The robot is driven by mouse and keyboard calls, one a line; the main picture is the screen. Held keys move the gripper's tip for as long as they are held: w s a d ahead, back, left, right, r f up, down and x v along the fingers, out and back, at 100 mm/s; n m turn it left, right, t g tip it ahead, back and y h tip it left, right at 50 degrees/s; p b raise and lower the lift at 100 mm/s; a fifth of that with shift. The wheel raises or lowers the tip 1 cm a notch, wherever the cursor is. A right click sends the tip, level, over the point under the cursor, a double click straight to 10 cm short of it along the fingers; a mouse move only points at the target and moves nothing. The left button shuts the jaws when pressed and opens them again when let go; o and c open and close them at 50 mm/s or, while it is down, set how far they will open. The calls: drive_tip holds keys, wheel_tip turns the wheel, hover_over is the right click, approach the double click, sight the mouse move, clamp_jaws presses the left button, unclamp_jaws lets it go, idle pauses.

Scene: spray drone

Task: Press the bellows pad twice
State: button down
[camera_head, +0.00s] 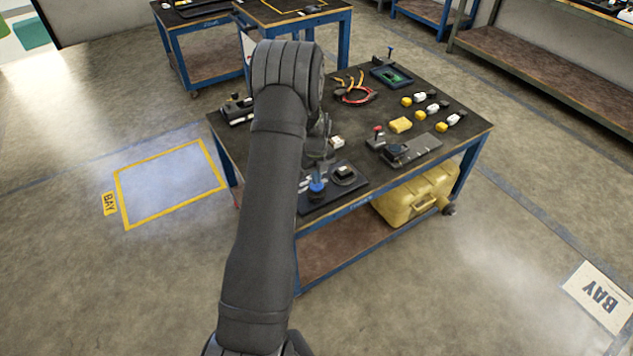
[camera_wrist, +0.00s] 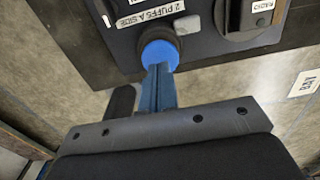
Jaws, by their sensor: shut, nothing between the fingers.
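The bellows pad (camera_wrist: 160,50) is a round blue pad with a dark collar on a black panel (camera_wrist: 205,45), beside a label reading "2 PUFFS A SIDE" (camera_wrist: 150,13). In the head view the blue pad (camera_head: 317,188) sits at the panel's left part, near the table's front edge. My gripper (camera_wrist: 158,72) is shut and empty. Its fingertips overlap the pad's near edge in the wrist view; I cannot tell whether they touch it. In the head view my arm mostly hides the gripper.
A black dial-like part (camera_head: 344,173) sits right of the pad on the same panel. A grey plate with a red-topped lever (camera_head: 378,130) lies further right.

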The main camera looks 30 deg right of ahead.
wheel_tip(320, 180, up, 11)
idle(0.9)
drive_tip(key=s+a+r+n+t+h, duration=0.1)
drive_tip(key=s+a+r+n, duration=0.55)
drive_tip(key=a+r, duration=0.25)
drive_tip(key=s+a+r+n+t, duration=0.1)
drive_tip(key=s+a+r+n, duration=0.4)
drive_tip(key=a+r+n, duration=0.4)
drive_tip(key=s+a+f+n+t+h, duration=0.1)
drive_tip(key=s+a+f+n+t, duration=0.2)
drive_tip(key=s+a+n, duration=1.1)
drive_tip(key=s+n, duration=0.1)
drive_tip(key=s, duration=0.3)
drive_tip(key=shift+s+a+n, duration=0.15)
drive_tip(key=shift+a+n, duration=0.1)
drive_tip(key=shift+n, duration=0.1)
